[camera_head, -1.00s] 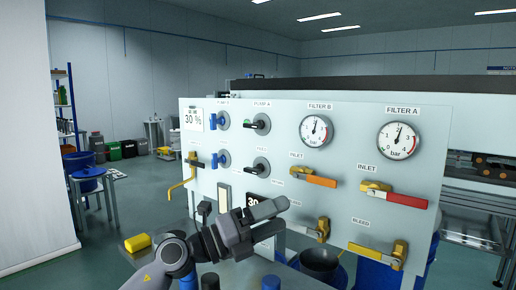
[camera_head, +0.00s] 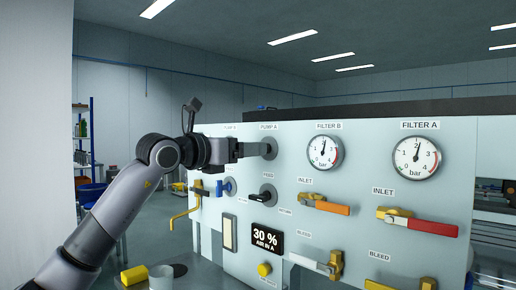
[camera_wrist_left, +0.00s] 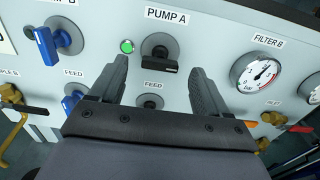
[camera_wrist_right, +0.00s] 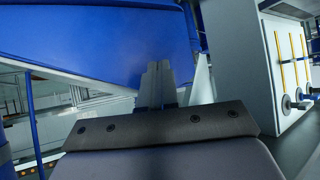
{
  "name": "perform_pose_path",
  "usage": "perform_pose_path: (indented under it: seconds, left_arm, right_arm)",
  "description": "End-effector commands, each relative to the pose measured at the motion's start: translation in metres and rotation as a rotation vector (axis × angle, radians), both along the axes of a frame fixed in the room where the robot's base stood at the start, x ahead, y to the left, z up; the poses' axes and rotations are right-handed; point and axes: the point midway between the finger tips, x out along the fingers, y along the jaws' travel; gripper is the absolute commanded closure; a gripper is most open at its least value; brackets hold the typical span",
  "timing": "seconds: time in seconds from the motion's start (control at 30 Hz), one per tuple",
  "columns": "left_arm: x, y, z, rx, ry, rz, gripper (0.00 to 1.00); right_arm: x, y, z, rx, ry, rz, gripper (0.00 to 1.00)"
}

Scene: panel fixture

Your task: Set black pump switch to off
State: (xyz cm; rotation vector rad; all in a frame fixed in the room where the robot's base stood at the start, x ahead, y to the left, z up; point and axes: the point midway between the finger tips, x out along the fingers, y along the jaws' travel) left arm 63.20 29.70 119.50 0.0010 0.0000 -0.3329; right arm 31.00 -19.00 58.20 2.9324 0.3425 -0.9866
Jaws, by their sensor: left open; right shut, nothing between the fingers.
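The black pump switch (camera_wrist_left: 158,62) sits under the PUMP A label in the left wrist view, its handle on a grey round plate and lying roughly sideways. A lit green lamp (camera_wrist_left: 127,46) is left of it. My left gripper (camera_wrist_left: 158,80) is open and empty, with its fingers on either side of the switch in that view; I cannot tell whether they touch it. In the head view my left gripper (camera_head: 257,150) reaches the PUMP A plate (camera_head: 270,148) from the left and hides most of the switch. My right gripper (camera_wrist_right: 157,70) is shut and empty, in the right wrist view only.
A black FEED switch (camera_head: 263,195) is just below. A blue switch (camera_wrist_left: 52,42) is to the left in the left wrist view. Gauges (camera_head: 325,152) and an orange-handled INLET valve (camera_head: 325,206) are to the right. The right gripper faces a blue surface (camera_wrist_right: 100,40).

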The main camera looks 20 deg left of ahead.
Motion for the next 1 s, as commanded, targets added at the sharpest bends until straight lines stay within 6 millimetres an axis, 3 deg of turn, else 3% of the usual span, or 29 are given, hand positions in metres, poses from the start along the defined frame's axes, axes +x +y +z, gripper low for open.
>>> perform_pose_path:
  seconds: [0.3, 0.73, 0.77, 0.9, 1.0]
  left_arm:
    - [0.036, -0.014, 0.001, -0.002, 0.001, -0.003, 0.23]
    - [0.044, -0.016, 0.0, 0.0, -0.001, -0.002, 0.23]
    - [0.044, -0.016, 0.0, -0.001, -0.001, -0.002, 0.27]
    - [0.044, -0.016, 0.0, -0.001, 0.0, -0.002, 0.72]
    - [0.044, -0.016, 0.0, -0.001, 0.0, -0.002, 0.75]
  right_arm:
    - [0.001, 0.0, 0.01, 0.0, -0.002, 0.0, 1.0]
    - [0.001, 0.001, 0.011, 0.004, -0.004, -0.003, 1.0]
    - [0.001, 0.001, 0.011, 0.004, -0.004, -0.003, 1.0]
    - [0.001, 0.001, 0.011, 0.004, -0.004, -0.003, 1.0]
    - [0.002, 0.001, 0.011, 0.004, -0.004, -0.003, 1.0]
